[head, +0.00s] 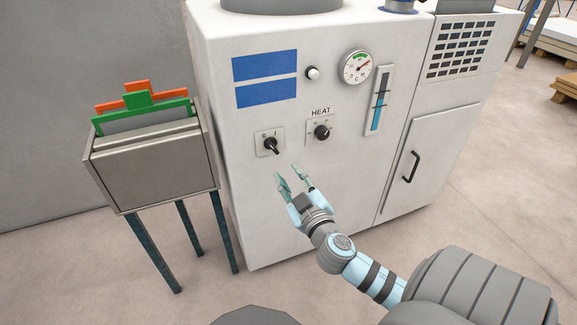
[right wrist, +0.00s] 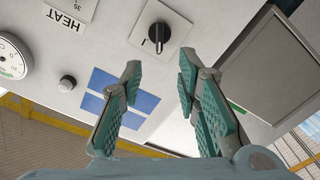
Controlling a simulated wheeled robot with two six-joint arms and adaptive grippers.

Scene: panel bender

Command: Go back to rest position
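My right gripper (head: 289,178) is in front of the white machine (head: 345,205), just below the black rotary switch (head: 270,145) on its front. Its fingers are apart with nothing between them. In the right wrist view, the open gripper (right wrist: 158,85) has the switch (right wrist: 156,36) just beyond its fingertips, and they do not appear to touch. The switch knob looks tilted in the head view. My left gripper is not in either view.
A HEAT knob (head: 322,132), a white button (head: 313,73), a round gauge (head: 356,67) and a blue level indicator (head: 380,101) are on the machine. A metal box on legs (head: 155,170) stands at left, holding green and orange pieces (head: 140,100).

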